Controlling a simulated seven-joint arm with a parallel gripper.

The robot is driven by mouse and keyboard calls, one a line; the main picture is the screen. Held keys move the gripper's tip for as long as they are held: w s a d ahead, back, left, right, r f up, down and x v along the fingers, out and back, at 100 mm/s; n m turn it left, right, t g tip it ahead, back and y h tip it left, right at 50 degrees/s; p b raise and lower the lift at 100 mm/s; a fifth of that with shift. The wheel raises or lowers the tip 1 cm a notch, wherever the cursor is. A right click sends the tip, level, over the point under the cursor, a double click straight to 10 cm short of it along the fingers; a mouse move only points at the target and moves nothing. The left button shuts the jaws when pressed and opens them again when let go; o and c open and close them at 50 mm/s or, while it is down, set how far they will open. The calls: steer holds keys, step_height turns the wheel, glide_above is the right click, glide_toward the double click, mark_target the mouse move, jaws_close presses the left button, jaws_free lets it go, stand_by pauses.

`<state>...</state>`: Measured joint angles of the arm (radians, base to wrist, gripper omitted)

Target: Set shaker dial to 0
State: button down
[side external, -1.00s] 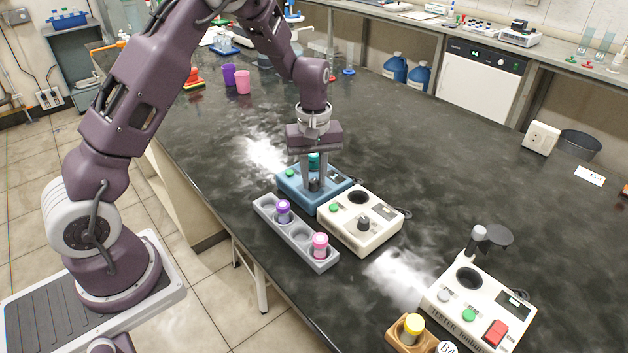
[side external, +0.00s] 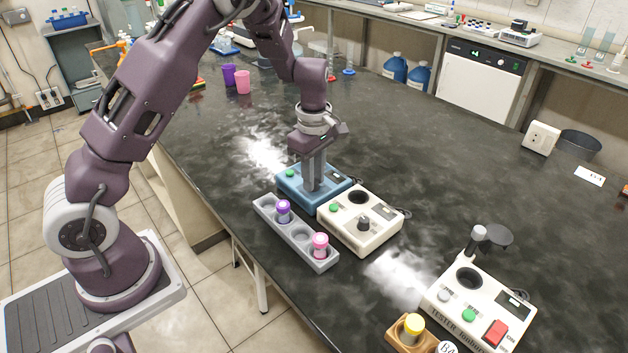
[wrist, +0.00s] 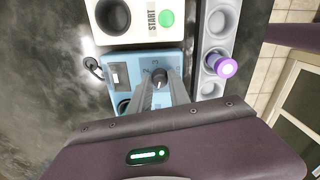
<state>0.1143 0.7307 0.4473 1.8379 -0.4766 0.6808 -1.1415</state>
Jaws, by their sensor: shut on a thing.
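A blue box-shaped device (side external: 290,184) stands on the dark bench, with a green button at its left corner. In the wrist view the fingers (wrist: 162,88) are closed around the dial. The fingers hide part of the dial, and its setting cannot be read.
A cream device (side external: 362,236) with a black knob and round well stands right beside the blue one. A grey rack (side external: 265,208) with purple-capped and pink-capped vials stands in front. A cream tester (side external: 450,296) is at lower right.

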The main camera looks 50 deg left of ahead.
steer(key=c, duration=0.7)
jaws_free()
steer(key=shift+r, duration=3.55)
steer(key=shift+r, duration=0.1)
steer(key=s+d+r+m+t+h, duration=0.1)
steer(key=s+d+r+m, duration=0.2)
steer(key=s+r+m, duration=0.3)
steer(key=s+d+r+m+t, duration=0.2)
steer(key=s+d+r+m, duration=0.1)
steer(key=s+r, duration=0.4)
steer(key=s+m+t, duration=0.1)
steer(key=s+m, duration=0.2)
steer(key=s, duration=0.1)
steer(key=s+d+m, duration=0.1)
steer(key=s+m, duration=0.3)
steer(key=s, duration=0.1)
steer(key=s+d+r+m+t+y, duration=0.1)
steer(key=s+m, duration=0.3)
steer(key=s, duration=0.1)
steer(key=shift+r+t, duration=0.1)
steer(key=shift+t, duration=0.2)
